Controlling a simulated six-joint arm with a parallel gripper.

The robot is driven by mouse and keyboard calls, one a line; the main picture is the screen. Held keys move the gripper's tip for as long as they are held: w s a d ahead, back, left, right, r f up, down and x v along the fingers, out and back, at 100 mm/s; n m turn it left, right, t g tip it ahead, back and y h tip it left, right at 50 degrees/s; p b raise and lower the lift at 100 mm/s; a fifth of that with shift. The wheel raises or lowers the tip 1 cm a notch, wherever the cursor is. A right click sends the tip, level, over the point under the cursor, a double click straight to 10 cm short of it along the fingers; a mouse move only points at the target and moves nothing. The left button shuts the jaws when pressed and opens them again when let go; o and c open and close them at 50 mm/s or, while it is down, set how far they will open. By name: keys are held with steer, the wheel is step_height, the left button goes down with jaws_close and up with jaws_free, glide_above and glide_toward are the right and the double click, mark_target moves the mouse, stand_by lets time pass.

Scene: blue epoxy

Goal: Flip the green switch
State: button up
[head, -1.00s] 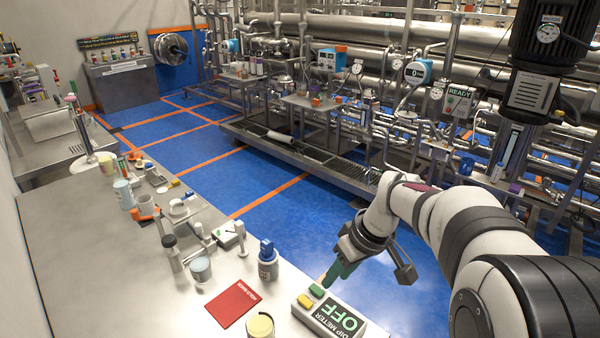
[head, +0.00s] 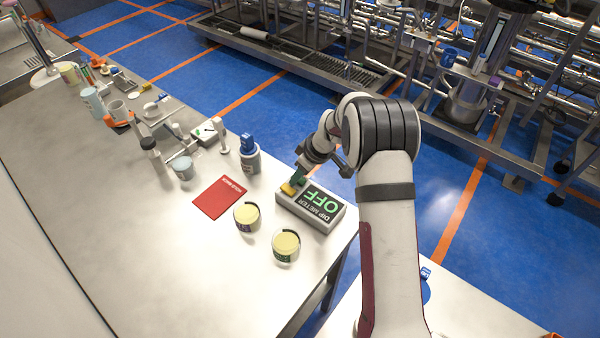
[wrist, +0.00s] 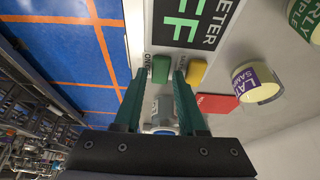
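The dip meter (head: 328,221) is a pale box at the table's right edge, and its dark display (head: 318,203) reads OFF in green. The green switch (wrist: 160,68) is at one end of the box in the wrist view, beside a yellow switch (wrist: 196,72). The yellow switch also shows in the head view (head: 288,188), where my gripper hides most or all of the green one. My gripper (wrist: 159,77) has two green fingers standing apart with nothing held. The green switch appears between the fingertips in the wrist view. I cannot tell whether they touch it.
Cups and small tools crowd the table's far end. The table's left side is clear.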

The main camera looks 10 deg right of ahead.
steer(key=shift+c, duration=0.3)
jaws_close()
steer(key=shift+w+a+g+h, duration=0.2)
steer(key=shift+a+g+h, duration=0.15)
steer(key=shift+g+h, duration=0.25)
steer(key=shift+w+g+h, duration=0.15)
steer(key=shift+g+h, duration=0.65)
steer(key=shift+o, duration=0.3)
jaws_free()
step_height(320, 180, up, 16)
steer(key=shift+s+d, duration=0.3)
steer(key=shift+s, duration=0.05)
